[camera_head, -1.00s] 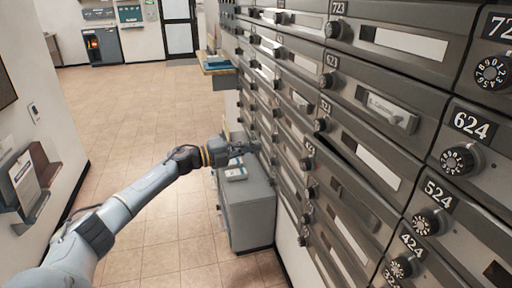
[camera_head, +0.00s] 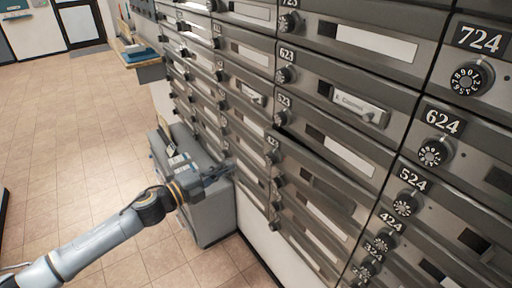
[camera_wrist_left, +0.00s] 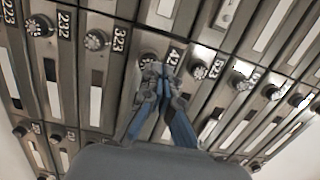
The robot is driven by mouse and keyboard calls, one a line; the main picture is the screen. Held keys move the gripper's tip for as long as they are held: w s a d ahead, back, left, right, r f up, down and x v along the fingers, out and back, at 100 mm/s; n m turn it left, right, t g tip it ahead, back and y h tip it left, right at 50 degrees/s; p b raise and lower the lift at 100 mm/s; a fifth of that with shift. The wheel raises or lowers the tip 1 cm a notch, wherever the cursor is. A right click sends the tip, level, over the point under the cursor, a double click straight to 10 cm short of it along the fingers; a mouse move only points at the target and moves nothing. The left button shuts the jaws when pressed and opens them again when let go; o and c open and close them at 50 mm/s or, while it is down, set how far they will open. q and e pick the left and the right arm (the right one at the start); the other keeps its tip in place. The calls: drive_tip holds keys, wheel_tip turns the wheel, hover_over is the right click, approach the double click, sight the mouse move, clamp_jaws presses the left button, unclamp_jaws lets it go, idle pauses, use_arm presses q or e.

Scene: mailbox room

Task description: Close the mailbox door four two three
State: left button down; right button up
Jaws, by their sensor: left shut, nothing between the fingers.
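The mailbox door 423 (camera_head: 308,162) is a grey metal front in the column below 523, its number plate partly hidden. Its upper edge seems to stand out a little from the front above, so it looks slightly ajar. My left gripper (camera_head: 226,173) is shut and empty, to the left of this door and apart from it in the head view. In the left wrist view, the shut fingers (camera_wrist_left: 163,80) overlap the plate starting with 42 (camera_wrist_left: 175,57) and hide part of that front. My right gripper is out of view.
Mailbox fronts with protruding dials, such as 624 (camera_head: 433,152), fill the right side. A grey cabinet (camera_head: 208,212) stands under my left gripper. A ledge with a blue item (camera_head: 143,54) juts from the wall farther back. The tiled floor at left is clear.

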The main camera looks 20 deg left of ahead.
use_arm(q)
drive_tip(key=p, duration=0.1)
approach(265, 146)
drive_tip(key=p+x, duration=0.1)
drive_tip(key=x, duration=0.5)
drive_tip(key=shift+w+d, duration=0.25)
drive_tip(key=shift+w, duration=0.15)
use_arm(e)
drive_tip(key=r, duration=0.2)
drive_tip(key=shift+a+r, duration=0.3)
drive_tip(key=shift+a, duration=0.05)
use_arm(q)
drive_tip(key=shift+w, duration=0.1)
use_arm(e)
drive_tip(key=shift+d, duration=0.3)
